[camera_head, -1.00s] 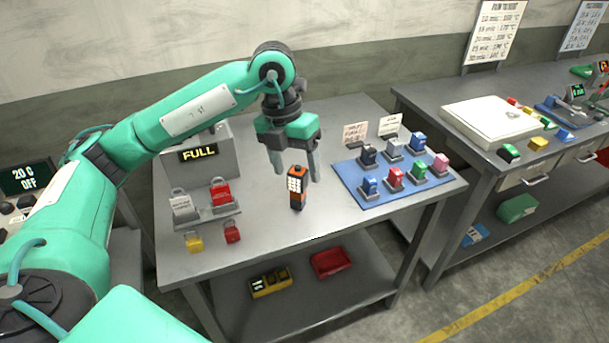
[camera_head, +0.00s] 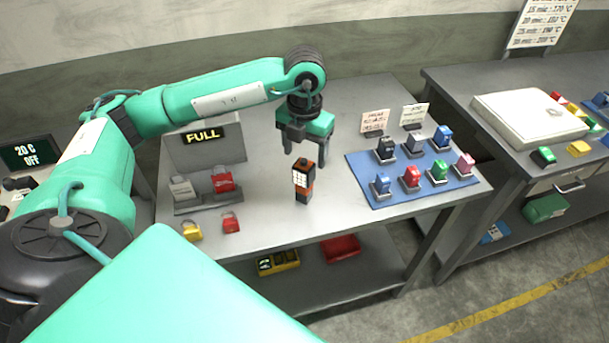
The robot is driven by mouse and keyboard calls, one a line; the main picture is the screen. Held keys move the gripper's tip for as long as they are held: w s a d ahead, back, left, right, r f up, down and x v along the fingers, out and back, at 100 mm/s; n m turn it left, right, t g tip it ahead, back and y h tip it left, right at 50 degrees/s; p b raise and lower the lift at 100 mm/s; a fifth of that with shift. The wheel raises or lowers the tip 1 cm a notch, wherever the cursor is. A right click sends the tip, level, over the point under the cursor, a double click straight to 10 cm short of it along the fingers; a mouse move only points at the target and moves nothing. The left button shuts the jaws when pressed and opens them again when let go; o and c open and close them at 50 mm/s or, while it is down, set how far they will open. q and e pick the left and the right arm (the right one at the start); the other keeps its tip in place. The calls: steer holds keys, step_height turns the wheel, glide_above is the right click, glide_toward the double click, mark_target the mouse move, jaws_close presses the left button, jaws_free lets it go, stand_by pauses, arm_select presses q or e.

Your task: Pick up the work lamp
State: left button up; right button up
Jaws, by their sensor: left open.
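The work lamp (camera_head: 304,185) is a small upright orange and black block with a grid of white lights on its front. It stands on the grey table near its front edge. My left gripper (camera_head: 302,172) is open and points down at the lamp from above and behind. I cannot tell whether either finger touches the lamp. My right gripper is not in view.
Padlocks (camera_head: 231,223) and a grey holder (camera_head: 205,205) are left of the lamp, before a box reading FULL (camera_head: 204,150). A blue mat (camera_head: 374,196) with several coloured blocks lies to the right. Open tabletop (camera_head: 265,195) surrounds the lamp.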

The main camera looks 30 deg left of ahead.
mark_target(304, 160)
arm_select(q)
steer(key=shift+s+f+p, duration=0.15)
steer(key=shift+f+p, duration=0.6)
steer(key=shift+f, duration=0.2)
step_height(304, 160, down, 2)
steer(key=shift+a+f, duration=0.1)
steer(key=shift+f, duration=0.15)
steer(key=shift+f+p, duration=0.25)
steer(key=shift+p, duration=0.05)
steer(key=c, duration=1.3)
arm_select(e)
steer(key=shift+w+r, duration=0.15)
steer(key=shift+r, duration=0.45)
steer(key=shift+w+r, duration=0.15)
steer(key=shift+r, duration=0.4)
arm_select(q)
steer(key=shift+o, duration=0.2)
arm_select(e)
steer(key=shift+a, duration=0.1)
